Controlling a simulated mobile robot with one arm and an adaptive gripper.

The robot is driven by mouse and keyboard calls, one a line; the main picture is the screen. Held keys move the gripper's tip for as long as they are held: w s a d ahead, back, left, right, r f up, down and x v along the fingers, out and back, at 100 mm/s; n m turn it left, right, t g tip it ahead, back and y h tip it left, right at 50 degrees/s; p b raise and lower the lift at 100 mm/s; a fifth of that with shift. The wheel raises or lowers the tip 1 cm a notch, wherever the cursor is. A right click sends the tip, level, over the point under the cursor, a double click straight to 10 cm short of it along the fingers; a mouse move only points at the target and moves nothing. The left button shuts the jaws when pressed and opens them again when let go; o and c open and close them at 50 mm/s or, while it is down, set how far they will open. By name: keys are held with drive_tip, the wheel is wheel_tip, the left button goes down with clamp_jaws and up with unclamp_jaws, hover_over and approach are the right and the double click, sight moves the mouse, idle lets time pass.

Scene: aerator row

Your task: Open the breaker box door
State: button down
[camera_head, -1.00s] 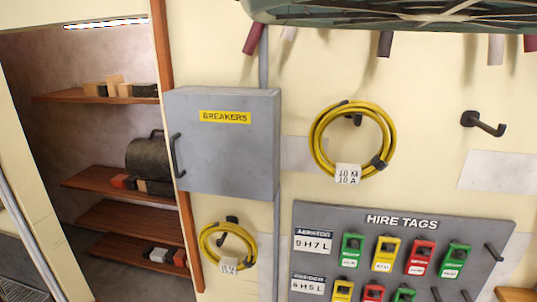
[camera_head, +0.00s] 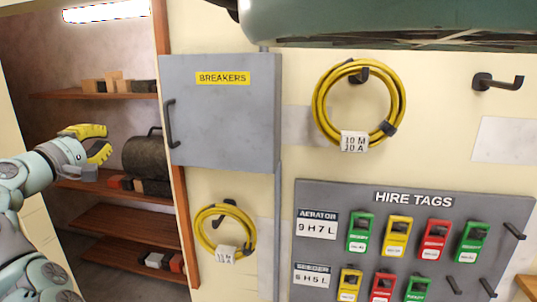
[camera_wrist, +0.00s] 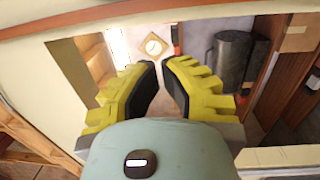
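The grey breaker box (camera_head: 222,112) hangs on the cream wall with its door shut. A yellow BREAKERS label (camera_head: 222,78) is on its front. A dark vertical handle (camera_head: 171,123) sits at the left edge of the door. My gripper (camera_head: 104,141) is left of the box, in front of the shelf opening, clear of the handle. In the wrist view my gripper (camera_wrist: 162,75) has its two yellow fingers apart with nothing between them. The box and handle cannot be made out in the wrist view.
Wooden shelves (camera_head: 128,198) with a dark cylinder (camera_head: 146,157) stand behind my gripper. Coiled yellow cables (camera_head: 318,105) hang right of and below the box. A HIRE TAGS board (camera_head: 400,240) is at lower right. A large dark green object (camera_head: 400,22) overhangs the top.

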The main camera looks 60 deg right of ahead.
sight(172, 126)
drive_tip(key=s+d+m+g+p, duration=0.1)
drive_tip(key=d+p, duration=0.1)
drive_tip(key=d, duration=0.1)
drive_tip(key=s+d+m+g+p, duration=0.1)
drive_tip(key=s+d+g+p, duration=0.1)
drive_tip(key=d, duration=0.1)
drive_tip(key=s+d+m+g+p, duration=0.1)
drive_tip(key=s+d+g, duration=0.1)
drive_tip(key=d, duration=0.1)
drive_tip(key=shift+d+r+p, duration=0.4)
drive_tip(key=shift+w+d+f+p, duration=0.15)
drive_tip(key=shift+d+p, duration=0.15)
drive_tip(key=shift+d, duration=0.3)
drive_tip(key=shift+w+d+f+p, duration=0.1)
drive_tip(key=shift+d+p, duration=0.2)
drive_tip(key=shift+d, duration=0.3)
drive_tip(key=shift+a, duration=0.1)
